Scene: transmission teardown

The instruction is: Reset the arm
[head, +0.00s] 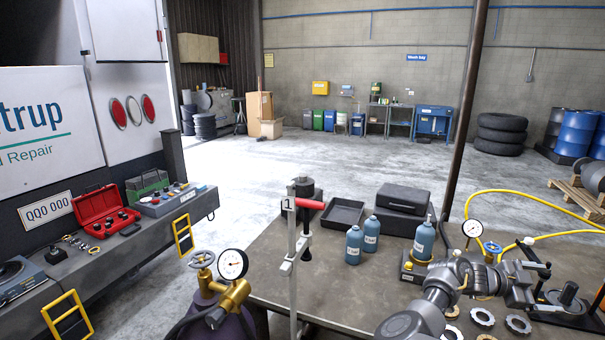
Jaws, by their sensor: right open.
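My right arm (435,300) comes in from the bottom edge, bends at a grey joint and reaches to the right over the workbench. My right gripper (543,283) is at its end, with its dark fingers spread apart and nothing seen between them. It is above the right part of the bench, in front of a dark fixture (570,298). How far it is above the fixture I cannot tell. My left gripper and left arm are not in view.
The workbench (345,285) bears blue bottles (354,246), a black case (403,198), a tray (343,213), metal rings (482,317) and a gauge (472,229) with a yellow hose (540,195). A clamp stand (293,260) and purple gas cylinder (222,325) stand at its left.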

